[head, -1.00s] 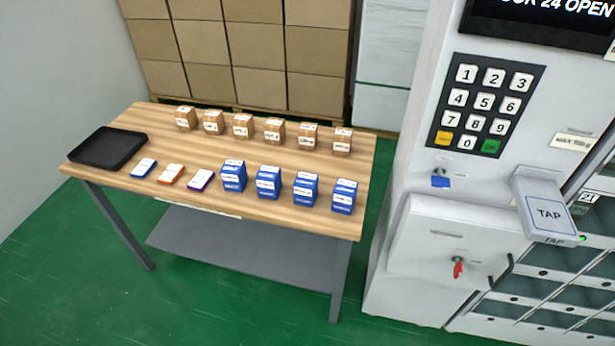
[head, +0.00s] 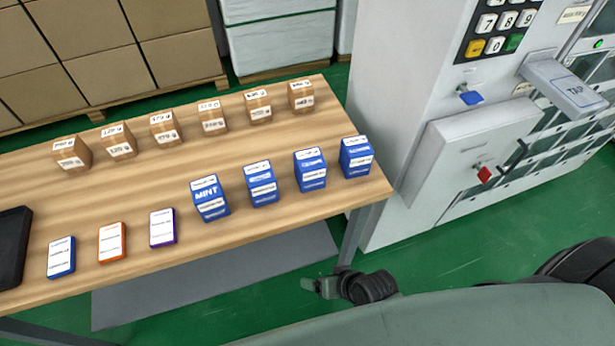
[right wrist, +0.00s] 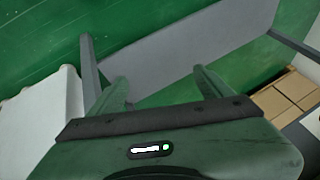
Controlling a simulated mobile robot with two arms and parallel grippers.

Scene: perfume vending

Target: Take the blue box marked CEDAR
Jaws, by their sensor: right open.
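A row of blue boxes stands upright along the front right of the wooden table (head: 330,220). The leftmost blue box (head: 210,199) reads MINT. To its right stand a second blue box (head: 262,185), a third blue box (head: 310,170) and a fourth blue box (head: 356,158) nearest the table's right end. Their white labels are too small to read, so I cannot tell which is CEDAR. My right gripper (right wrist: 165,88) shows in the right wrist view, open and empty, with the grey lower shelf (right wrist: 195,45) beyond it. My left gripper is not in view.
Flat blue (head: 61,257), orange (head: 112,242) and purple (head: 162,228) packs lie left of the blue boxes. Small brown boxes (head: 212,118) line the back. A black tray (head: 12,245) is at far left. A white vending machine (head: 400,100) stands right of the table.

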